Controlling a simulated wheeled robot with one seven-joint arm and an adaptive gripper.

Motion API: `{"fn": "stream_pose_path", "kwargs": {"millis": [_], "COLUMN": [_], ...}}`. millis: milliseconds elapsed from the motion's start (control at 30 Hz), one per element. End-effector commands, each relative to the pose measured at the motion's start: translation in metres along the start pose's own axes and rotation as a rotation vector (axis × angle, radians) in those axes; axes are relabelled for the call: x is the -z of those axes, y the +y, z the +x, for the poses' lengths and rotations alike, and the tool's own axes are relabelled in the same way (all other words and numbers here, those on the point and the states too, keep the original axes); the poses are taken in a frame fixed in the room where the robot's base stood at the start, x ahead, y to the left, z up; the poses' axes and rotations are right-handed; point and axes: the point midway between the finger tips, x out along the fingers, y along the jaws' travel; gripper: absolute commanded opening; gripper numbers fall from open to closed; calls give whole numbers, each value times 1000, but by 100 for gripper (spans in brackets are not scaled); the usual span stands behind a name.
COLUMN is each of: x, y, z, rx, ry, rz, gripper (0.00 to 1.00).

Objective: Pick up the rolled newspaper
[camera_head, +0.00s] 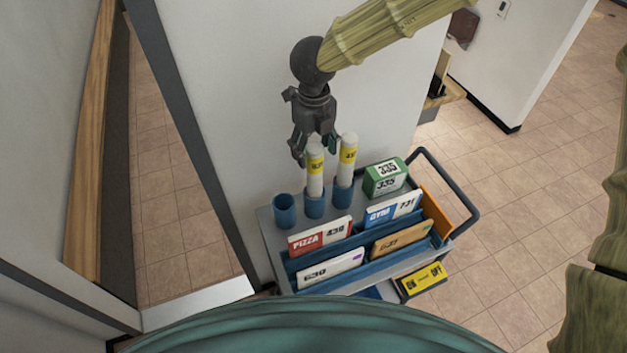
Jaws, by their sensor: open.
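Two white rolls with yellow bands, which look like rolled newspapers, stand upright in blue cups on a cart. The left roll (315,183) is in the middle cup (314,206). The right roll (346,170) is in the right cup (342,196). My gripper (315,150) is open and points down over the left roll. Its fingers appear on either side of that roll's top, with the right finger close to the right roll. I cannot tell whether either finger touches a roll. The lower ends of both rolls are hidden in the cups.
The grey cart (265,228) also carries an empty blue cup (284,211), a green-and-white box (385,178) and several labelled mail pieces in a blue rack (372,266). A yellow-and-black box (421,279) sits lower down. A white wall (215,90) stands behind the cart. Tiled floor (520,215) is clear at right.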

Motion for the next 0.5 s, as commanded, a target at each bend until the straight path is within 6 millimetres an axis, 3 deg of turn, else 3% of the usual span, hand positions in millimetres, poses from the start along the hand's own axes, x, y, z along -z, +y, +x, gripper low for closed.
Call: {"fn": "stream_pose_path", "kwargs": {"millis": [300, 500], "x": [-1, -1], "y": [-2, -3], "z": [37, 46], "rx": [1, 1], "ry": [3, 1], "rz": [-2, 0], "gripper": [62, 62]}}
